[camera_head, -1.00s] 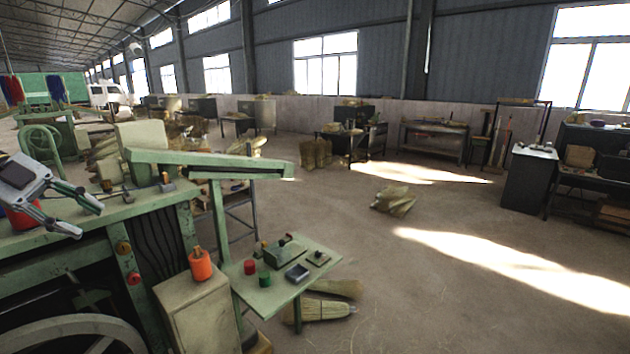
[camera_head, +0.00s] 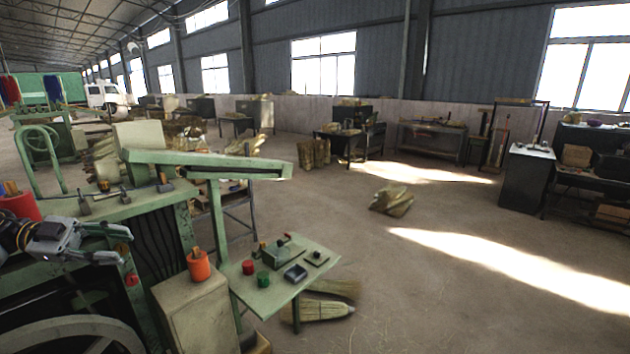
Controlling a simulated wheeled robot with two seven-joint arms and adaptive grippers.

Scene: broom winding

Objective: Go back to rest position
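My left gripper (camera_head: 122,246) is at the lower left in the head view, in front of the green winding machine (camera_head: 155,225). Its two fingers point right and look apart, with nothing seen between them. My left arm comes in from the left edge. My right gripper is out of view.
A red container (camera_head: 18,206) with wooden pieces stands on the bench by my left arm. An orange pot (camera_head: 199,266) sits on a beige cabinet (camera_head: 195,312). A small green side table (camera_head: 272,292) holds several small items. Brooms (camera_head: 322,310) lie on the floor. Open floor (camera_head: 430,290) lies right.

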